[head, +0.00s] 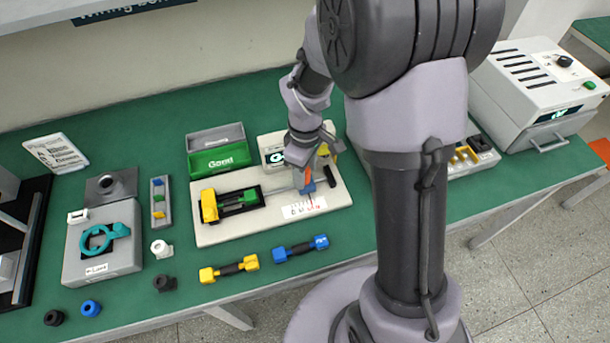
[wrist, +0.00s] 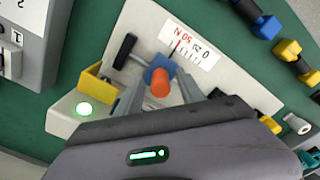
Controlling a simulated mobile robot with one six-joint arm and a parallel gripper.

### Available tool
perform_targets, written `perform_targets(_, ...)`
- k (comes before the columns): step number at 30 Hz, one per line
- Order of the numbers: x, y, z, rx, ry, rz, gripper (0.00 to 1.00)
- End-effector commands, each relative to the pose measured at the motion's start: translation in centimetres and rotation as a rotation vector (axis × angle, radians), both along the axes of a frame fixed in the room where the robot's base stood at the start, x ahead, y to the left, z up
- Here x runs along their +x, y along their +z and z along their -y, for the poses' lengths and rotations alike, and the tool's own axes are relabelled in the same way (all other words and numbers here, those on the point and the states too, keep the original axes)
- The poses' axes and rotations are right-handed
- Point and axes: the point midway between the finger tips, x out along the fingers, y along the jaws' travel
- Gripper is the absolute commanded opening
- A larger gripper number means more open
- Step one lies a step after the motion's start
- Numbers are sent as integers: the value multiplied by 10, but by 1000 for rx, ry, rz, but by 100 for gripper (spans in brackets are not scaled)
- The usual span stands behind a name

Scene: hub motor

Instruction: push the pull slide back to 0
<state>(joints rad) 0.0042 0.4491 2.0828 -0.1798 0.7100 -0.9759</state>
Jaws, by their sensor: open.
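The pull tester's pale base plate (head: 232,233) lies on the green bench. Its pull slide is a blue block (wrist: 158,66) with an orange post (wrist: 160,83); in the head view the block (head: 308,188) is partly covered by my wrist. A black handle (wrist: 124,50) sticks out beyond the block. The white scale (wrist: 190,47) reads 0, 25, 50 N; a thin red line crosses it near the 50 end. My gripper (wrist: 160,94) is open, its fingers either side of the orange post. I cannot tell whether they touch it.
A yellow block (head: 209,206) and green part (head: 240,198) sit at the plate's left end. The green Good bin (head: 220,160) stands behind. Yellow (head: 228,269) and blue (head: 300,248) double-ended pieces lie in front. A grey fixture (head: 102,245) stands left.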

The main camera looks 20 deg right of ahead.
Motion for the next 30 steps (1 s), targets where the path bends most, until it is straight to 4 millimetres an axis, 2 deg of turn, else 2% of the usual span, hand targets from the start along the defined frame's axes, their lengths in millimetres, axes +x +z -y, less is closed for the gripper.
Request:
perform_targets(9,0,-3,0,0,-1,0,43)
perform_targets(15,0,-3,0,0,-1,0,4)
perform_targets(16,0,-3,0,0,-1,0,0)
perform_targets(30,0,-3,0,0,-1,0,0)
